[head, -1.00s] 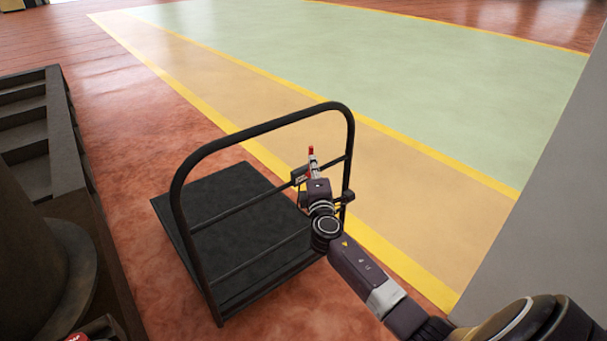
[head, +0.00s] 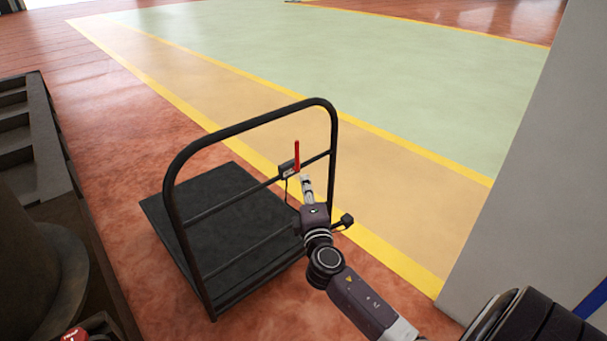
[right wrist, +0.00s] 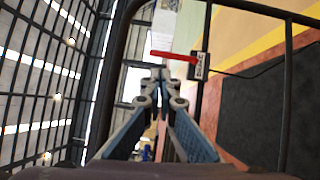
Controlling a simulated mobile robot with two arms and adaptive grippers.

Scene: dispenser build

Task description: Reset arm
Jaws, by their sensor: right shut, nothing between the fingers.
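My right gripper (head: 306,181) reaches in from the lower right of the head view, in front of the cart's handle frame. In the right wrist view the same gripper (right wrist: 161,78) has its fingers together with nothing between them. A red lever (head: 297,156) stands upright on a small dark box (head: 287,168) fixed to the handle frame, just beyond the fingertips. In the right wrist view the red lever (right wrist: 173,56) lies across just past the fingertips; whether they touch cannot be told. My left gripper is not in view.
A black platform cart (head: 215,215) with a tubular handle frame (head: 250,122) stands on the reddish floor. A dark slotted structure (head: 45,160) is at the left. A grey wall (head: 520,170) is at the right. The green floor area (head: 330,80) beyond is clear.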

